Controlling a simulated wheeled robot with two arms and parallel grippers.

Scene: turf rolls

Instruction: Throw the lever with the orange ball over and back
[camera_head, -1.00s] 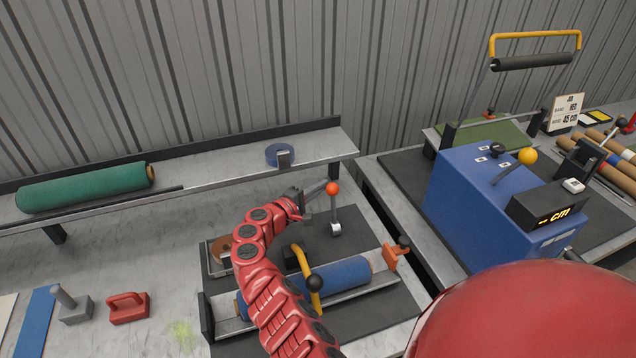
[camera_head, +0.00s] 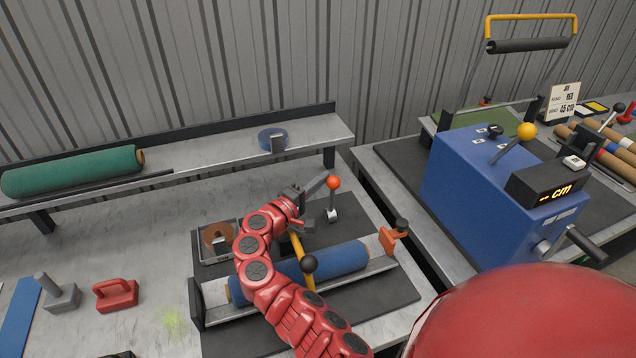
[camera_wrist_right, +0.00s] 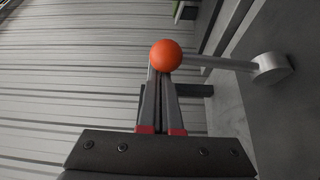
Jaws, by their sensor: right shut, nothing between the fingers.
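The lever has an orange ball (camera_head: 333,182) on top of a thin grey rod (camera_head: 332,200) that stands nearly upright from a small pale base (camera_head: 332,215) on the dark mat. My right gripper (camera_head: 322,184) is shut and empty, just left of the ball, with its fingertips pointing at it. In the right wrist view the closed fingers (camera_wrist_right: 163,82) end at the orange ball (camera_wrist_right: 165,55), which overlaps their tips; I cannot tell whether they touch. The rod runs right to its base (camera_wrist_right: 270,68). My left gripper is not in view.
An orange clamp (camera_head: 392,240) sits at the trough's right end. A blue machine (camera_head: 470,185) with a yellow-ball lever (camera_head: 526,131) stands to the right.

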